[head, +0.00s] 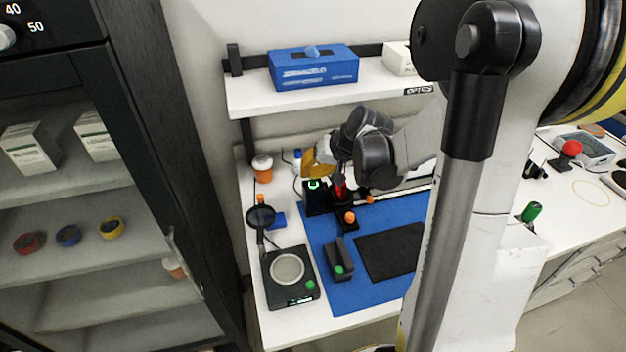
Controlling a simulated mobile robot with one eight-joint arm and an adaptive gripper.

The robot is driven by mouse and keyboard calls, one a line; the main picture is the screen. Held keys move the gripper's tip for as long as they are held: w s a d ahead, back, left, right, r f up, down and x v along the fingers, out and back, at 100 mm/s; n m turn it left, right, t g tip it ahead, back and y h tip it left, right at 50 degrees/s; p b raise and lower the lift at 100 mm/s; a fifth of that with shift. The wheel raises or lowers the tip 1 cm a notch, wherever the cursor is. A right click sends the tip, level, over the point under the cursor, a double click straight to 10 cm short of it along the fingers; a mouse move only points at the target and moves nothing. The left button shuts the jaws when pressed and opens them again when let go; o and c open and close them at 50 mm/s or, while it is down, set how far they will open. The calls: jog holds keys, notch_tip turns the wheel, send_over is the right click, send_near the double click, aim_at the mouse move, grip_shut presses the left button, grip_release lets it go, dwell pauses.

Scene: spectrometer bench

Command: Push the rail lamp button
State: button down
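In the head view, a small black unit with a glowing green ring (314,185) stands at the back left of the blue mat, at the left end of the rail (402,189). It looks like the rail lamp with its button, but it is too small to be sure. My gripper (326,173) is right above and beside this unit, pointing down, with a yellow-orange part on its left side. A red part (340,191) shows just below it on a black mount. Whether the fingers touch anything, and how far apart they are, is too small to tell.
The blue mat (325,240) carries a black pad (390,252) and a black device with a green knob (338,262). A black scale-like device (289,280) stands front left. A shelf with a blue box (313,68) hangs above. A dark cabinet (165,130) stands left.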

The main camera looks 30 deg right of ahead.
notch_tip(320, 180, up, 6)
jog(key=p, duration=0.4)
dwell(0.3)
dwell(2.1)
